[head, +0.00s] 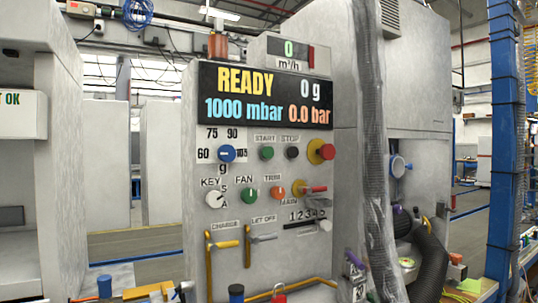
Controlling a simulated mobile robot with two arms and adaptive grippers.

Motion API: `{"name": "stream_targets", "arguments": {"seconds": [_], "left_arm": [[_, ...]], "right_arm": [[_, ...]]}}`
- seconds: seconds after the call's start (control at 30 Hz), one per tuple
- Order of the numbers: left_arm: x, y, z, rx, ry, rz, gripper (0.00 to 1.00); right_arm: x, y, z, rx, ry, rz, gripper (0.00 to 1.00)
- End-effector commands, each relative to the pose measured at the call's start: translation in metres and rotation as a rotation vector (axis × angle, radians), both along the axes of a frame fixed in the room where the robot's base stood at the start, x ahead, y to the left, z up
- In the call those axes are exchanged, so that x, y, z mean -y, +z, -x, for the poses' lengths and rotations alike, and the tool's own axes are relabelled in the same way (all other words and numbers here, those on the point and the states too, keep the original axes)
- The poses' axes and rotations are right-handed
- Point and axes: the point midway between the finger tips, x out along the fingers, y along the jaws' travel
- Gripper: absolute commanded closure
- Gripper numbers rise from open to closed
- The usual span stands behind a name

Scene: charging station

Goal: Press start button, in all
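The start button (266,153) is a small round green button under the word START on the grey control panel (200,270) in the head view. A dark stop button (292,153) sits just right of it under STOP. A large red button on a yellow base (321,151) is further right. The display (265,95) above reads READY, 0 g, 1000 mbar and 0.0 bar. Neither of my grippers is in view. Nothing covers the start button.
Blue (226,153), white KEY (215,199), green FAN (249,195) and orange TRIM (277,192) knobs surround the button. Levers (226,244) and yellow pipes are lower down. A ribbed grey hose (372,130) hangs right of the panel. The space before the buttons looks clear.

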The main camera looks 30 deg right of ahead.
Motion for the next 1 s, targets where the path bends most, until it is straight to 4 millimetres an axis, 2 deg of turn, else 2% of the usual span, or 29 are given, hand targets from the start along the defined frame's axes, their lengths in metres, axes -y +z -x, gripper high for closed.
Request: {"name": "stream_targets", "arguments": {"seconds": [0.03, 0.07, 0.4, 1.0], "left_arm": [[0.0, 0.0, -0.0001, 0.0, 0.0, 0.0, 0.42], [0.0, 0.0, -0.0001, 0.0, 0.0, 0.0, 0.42], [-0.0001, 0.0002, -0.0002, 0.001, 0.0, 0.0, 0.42], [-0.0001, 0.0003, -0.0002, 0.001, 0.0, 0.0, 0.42]], "right_arm": [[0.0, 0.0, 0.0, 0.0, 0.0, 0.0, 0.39], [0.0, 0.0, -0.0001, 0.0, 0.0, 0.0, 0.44], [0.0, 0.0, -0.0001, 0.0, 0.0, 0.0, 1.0], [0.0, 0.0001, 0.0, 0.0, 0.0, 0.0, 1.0]]}}
